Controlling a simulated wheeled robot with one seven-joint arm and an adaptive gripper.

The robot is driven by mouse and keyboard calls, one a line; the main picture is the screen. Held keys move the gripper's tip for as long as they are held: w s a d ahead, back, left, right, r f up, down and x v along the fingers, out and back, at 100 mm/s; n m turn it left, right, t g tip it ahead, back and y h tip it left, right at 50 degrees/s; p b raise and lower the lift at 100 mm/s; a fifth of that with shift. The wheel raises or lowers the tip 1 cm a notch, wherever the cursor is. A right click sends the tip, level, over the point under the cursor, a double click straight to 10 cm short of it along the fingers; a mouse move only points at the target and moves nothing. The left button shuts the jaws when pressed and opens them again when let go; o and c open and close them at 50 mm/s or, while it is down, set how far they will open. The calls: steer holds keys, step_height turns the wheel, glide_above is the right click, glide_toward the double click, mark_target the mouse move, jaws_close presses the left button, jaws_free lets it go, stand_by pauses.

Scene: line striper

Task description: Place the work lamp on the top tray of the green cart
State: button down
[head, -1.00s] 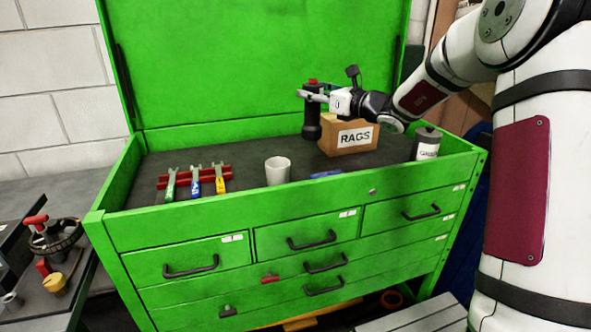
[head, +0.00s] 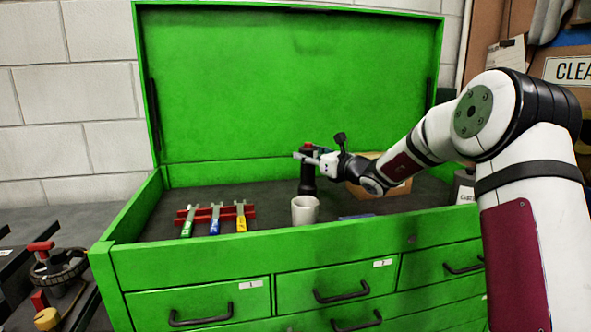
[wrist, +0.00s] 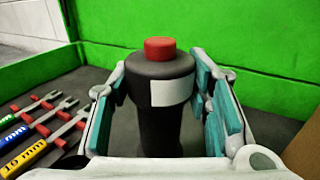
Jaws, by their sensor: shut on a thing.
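The work lamp (head: 307,178) is an upright black cylinder with a red cap and a pale label. It also shows in the wrist view (wrist: 160,105). My gripper (head: 308,157) is shut around its upper body, with teal finger pads on both sides in the wrist view. The lamp is over the dark top tray (head: 265,221) of the green cart (head: 200,268), behind the white cup. I cannot tell whether its base touches the tray; the cup and my fingers hide part of it.
A white cup (head: 305,209) stands near the tray's front edge. Wrenches on a red rack (head: 248,212) lie to the left. A cardboard box (head: 397,188) sits to the right, partly behind my arm. The raised green lid (head: 290,80) closes off the back.

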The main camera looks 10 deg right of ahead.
steer(key=w+a+f, duration=0.3)
steer(key=w+f, duration=0.1)
steer(key=shift+w+a, duration=0.2)
steer(key=shift+a, duration=0.05)
steer(key=shift+b, duration=0.3)
steer(key=c, duration=0.8)
jaws_free()
steer(key=shift+f, duration=0.15)
steer(key=shift+c, duration=0.2)
glide_toward(309, 170)
steer(key=p+x, duration=0.1)
steer(key=x, duration=0.4)
